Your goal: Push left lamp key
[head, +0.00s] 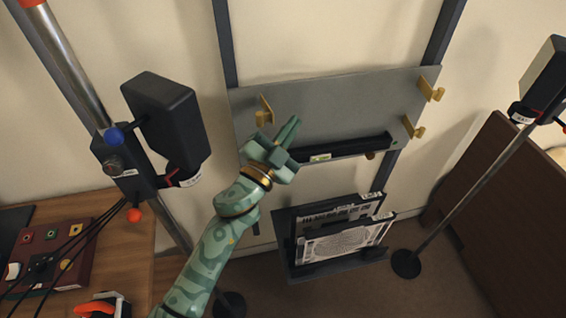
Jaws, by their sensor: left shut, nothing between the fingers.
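The left lamp (165,125) is a black box-shaped head on a silver pole (68,62) at the left. A dark control box (127,172) on the pole carries a blue ball knob (114,136) and a grey round knob (113,165). An orange-red ball (133,214) hangs below it. I cannot tell for sure which part is the lamp key. My left gripper (291,130), green-patterned, is shut and empty. It points up in front of the grey panel, right of the lamp and apart from it. My right gripper is out of view.
The grey wall panel (340,95) has yellow hooks (430,88) and a dark ledge. A rack below holds white printed plates (345,242). A second lamp (545,80) stands right. A wooden desk (135,262) at lower left holds a red button box (50,250) with cables.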

